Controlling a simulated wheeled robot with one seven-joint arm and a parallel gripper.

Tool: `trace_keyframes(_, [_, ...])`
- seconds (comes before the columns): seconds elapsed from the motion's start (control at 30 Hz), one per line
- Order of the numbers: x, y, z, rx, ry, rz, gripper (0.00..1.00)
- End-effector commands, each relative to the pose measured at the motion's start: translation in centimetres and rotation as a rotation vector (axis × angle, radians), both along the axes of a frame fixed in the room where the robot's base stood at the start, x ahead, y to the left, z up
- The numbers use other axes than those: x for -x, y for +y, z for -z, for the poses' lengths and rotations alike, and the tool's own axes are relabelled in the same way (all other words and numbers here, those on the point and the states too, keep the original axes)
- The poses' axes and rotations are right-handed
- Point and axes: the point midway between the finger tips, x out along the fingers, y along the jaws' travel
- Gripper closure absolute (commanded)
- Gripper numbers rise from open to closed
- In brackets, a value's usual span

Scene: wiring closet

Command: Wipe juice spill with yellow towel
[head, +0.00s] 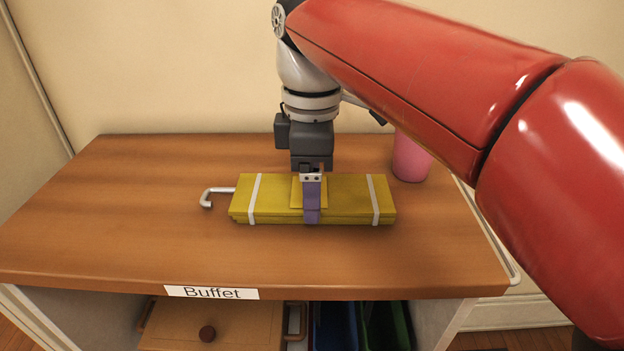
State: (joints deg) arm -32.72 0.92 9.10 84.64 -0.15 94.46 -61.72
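The yellow towel (340,198) looks like a flat, boxy yellow bundle with two white bands. It lies on the wooden counter (130,230), with a raised yellow patch at its middle. My gripper (312,200) points down at this middle part. One purple finger shows in front of the towel and reaches down to near its front lower edge. The other finger is hidden, so I cannot tell whether the gripper is closed on the towel. No juice spill shows on the visible counter; the area behind the towel and under my arm is partly hidden.
A pink cup (410,160) stands at the back right, partly covered by my arm. A silver hook-shaped handle (212,195) sticks out at the towel's left end. The counter's left and front are clear. A "Buffet" label (211,292) marks its front edge, with bins below.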

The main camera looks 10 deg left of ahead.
Motion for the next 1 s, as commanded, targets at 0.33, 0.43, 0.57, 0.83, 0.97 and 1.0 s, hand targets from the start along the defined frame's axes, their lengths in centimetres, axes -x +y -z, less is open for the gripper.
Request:
trace_keyframes(0.33, [-1.1,0.2,0.2,0.0,-0.001,0.001,0.46])
trace_keyframes(0.43, [-1.1,0.2,0.2,0.0,-0.001,0.001,0.46])
trace_keyframes(0.57, [-1.1,0.2,-0.2,0.0,-0.001,0.001,0.46])
trace_keyframes(0.83, [-1.1,0.3,-2.4,-0.001,-0.002,0.001,0.46])
trace_keyframes(0.97, [-1.1,0.3,-3.4,-0.001,-0.001,0.0,0.46])
trace_keyframes(1.0, [-1.1,0.3,-3.8,-0.001,-0.001,0.0,0.46])
